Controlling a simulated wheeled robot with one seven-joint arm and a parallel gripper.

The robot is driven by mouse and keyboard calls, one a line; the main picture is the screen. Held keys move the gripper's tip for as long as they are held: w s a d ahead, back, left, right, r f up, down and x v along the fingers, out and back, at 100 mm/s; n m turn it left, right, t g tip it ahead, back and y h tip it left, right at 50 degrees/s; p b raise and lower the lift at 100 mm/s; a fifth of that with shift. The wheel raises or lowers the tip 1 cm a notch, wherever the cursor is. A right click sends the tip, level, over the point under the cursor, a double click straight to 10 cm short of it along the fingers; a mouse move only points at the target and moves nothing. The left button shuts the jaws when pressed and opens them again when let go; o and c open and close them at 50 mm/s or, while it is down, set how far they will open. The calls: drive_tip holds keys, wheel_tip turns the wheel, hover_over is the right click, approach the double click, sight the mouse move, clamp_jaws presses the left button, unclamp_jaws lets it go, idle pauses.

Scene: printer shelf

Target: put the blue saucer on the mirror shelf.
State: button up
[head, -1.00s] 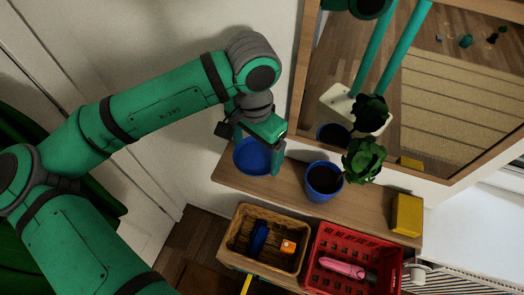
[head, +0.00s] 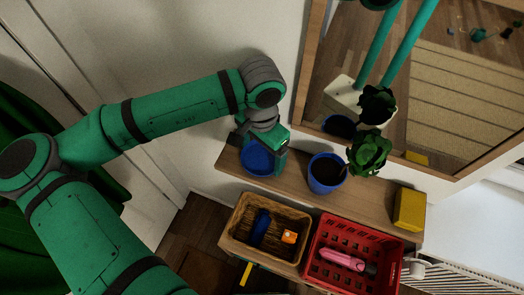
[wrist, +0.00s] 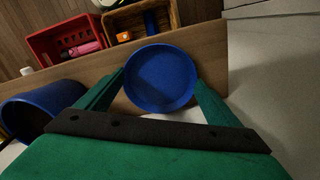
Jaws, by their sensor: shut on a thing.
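The blue saucer (head: 258,161) is at the left end of the wooden mirror shelf (head: 304,189). My gripper (head: 262,157) is shut on it, with one finger on each side of its rim. In the wrist view the round saucer (wrist: 160,79) lies between the two green fingers, over the shelf board (wrist: 208,60). It looks about level. I cannot tell whether its underside touches the shelf. The gripper hides part of its rim in the head view.
A blue pot (head: 325,175) with a leafy plant (head: 369,153) stands right of the saucer. A yellow box (head: 409,209) is at the shelf's right end. The mirror (head: 455,110) is behind. A wicker basket (head: 236,246) and a red crate (head: 318,277) are below.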

sight(260, 159)
drive_tip(key=o, duration=1)
drive_tip(key=shift+a+f, duration=0.1)
wheel_tip(260, 159, up, 12)
drive_tip(key=shift+r, duration=0.2)
